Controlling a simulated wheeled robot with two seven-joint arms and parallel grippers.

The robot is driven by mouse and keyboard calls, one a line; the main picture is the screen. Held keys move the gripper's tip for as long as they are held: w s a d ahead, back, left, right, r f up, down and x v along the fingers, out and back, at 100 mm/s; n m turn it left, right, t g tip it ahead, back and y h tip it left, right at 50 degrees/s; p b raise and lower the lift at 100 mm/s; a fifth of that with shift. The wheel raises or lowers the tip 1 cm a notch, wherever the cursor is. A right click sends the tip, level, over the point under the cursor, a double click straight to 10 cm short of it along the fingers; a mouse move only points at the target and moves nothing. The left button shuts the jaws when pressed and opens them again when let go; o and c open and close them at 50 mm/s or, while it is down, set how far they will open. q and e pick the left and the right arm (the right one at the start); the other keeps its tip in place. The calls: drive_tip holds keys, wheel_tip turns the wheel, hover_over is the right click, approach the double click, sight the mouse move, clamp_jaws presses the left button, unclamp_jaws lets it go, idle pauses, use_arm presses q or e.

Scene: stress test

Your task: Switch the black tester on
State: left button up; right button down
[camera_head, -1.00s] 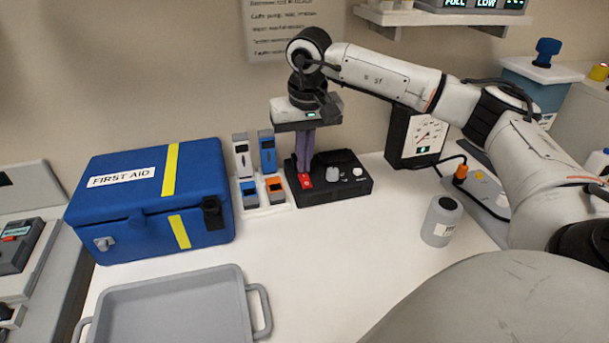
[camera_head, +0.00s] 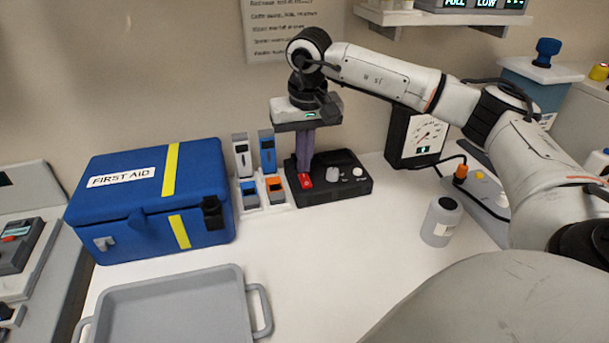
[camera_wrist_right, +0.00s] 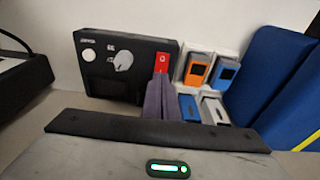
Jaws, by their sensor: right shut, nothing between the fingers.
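The black tester (camera_head: 345,187) stands on the white table near the back wall. It has a red switch (camera_head: 305,180) at its left front, a grey knob and a white button. My right gripper (camera_head: 305,169) points down over the tester's left side, its purple fingers shut and empty, with the tips at or just above the red switch. In the right wrist view the tester (camera_wrist_right: 105,65) shows with the red switch (camera_wrist_right: 161,62) right at the fingertips (camera_wrist_right: 158,80). I cannot tell whether the fingers touch the switch. My left gripper is not in view.
A holder (camera_head: 265,208) with blue, white and orange devices stands close left of the gripper. Further left is a blue first aid box (camera_head: 150,200). A grey tray (camera_head: 180,310) lies in front. A gauge (camera_head: 425,135) and a grey jar (camera_head: 441,222) stand to the right. The table's middle is clear.

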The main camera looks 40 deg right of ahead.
sight(304, 176)
drive_tip(key=shift+f+b, duration=0.45)
drive_tip(key=shift+f, duration=0.4)
idle(0.4)
wheel_tip(304, 176, up, 2)
drive_tip(key=shift+r+p, duration=0.1)
drive_tip(key=shift+p, duration=0.85)
wheel_tip(304, 176, up, 5)
drive_tip(key=p, duration=0.4)
